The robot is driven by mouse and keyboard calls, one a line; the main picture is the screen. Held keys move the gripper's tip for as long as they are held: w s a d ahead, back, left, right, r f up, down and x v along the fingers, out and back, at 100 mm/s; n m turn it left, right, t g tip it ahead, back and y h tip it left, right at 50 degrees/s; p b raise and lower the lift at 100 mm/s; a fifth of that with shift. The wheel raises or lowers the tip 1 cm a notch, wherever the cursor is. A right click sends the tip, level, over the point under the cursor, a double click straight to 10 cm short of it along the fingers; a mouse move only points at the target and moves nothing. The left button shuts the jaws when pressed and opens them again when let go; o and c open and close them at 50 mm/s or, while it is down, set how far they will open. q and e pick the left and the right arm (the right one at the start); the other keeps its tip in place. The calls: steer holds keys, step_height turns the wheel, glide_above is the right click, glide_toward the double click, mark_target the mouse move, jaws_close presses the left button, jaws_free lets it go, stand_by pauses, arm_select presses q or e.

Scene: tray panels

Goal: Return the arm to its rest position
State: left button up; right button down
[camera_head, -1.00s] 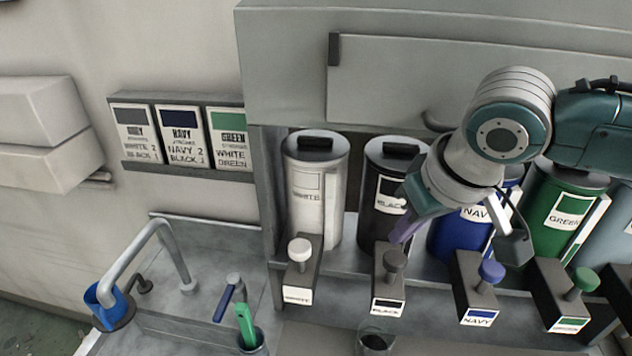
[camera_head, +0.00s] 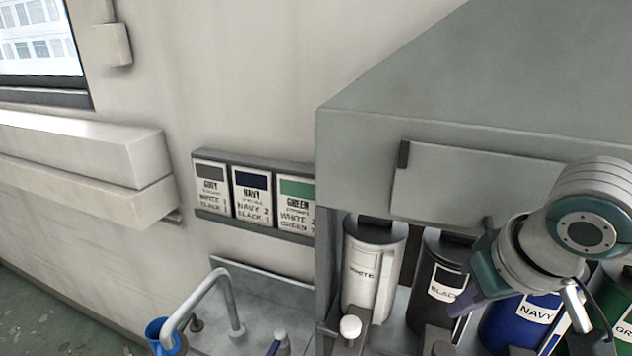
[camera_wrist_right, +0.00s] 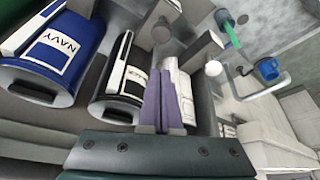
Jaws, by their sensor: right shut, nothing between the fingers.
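My right gripper (camera_head: 467,305) hangs in front of the black and navy canisters in the head view, its purple fingers pointing down to the left. In the wrist view the purple fingers of my right gripper (camera_wrist_right: 168,104) are together with nothing between them. The arm comes in from the right edge of the head view. My left gripper is in neither view now.
White (camera_head: 372,272), black (camera_head: 430,309), navy (camera_head: 513,325) and green (camera_head: 622,314) canisters stand under a grey cabinet (camera_head: 480,178). At the left are a tap (camera_head: 232,300), a blue cup (camera_head: 160,335) and recipe cards (camera_head: 253,196) on the wall.

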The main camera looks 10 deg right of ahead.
steer(key=s+a+r+n+y+p, duration=0.2)
steer(key=s+a+r+n+p, duration=0.1)
steer(key=s+a+r+p, duration=0.55)
steer(key=s+d+r+h+p, duration=0.1)
steer(key=s+r, duration=0.2)
steer(key=s, duration=0.3)
steer(key=s+d+r+g+p, duration=0.1)
steer(key=s+r, duration=0.2)
steer(key=s, duration=0.3)
steer(key=shift+d+r+m+h, duration=0.15)
steer(key=shift+d+m+h, duration=0.15)
steer(key=shift+m+h, duration=0.1)
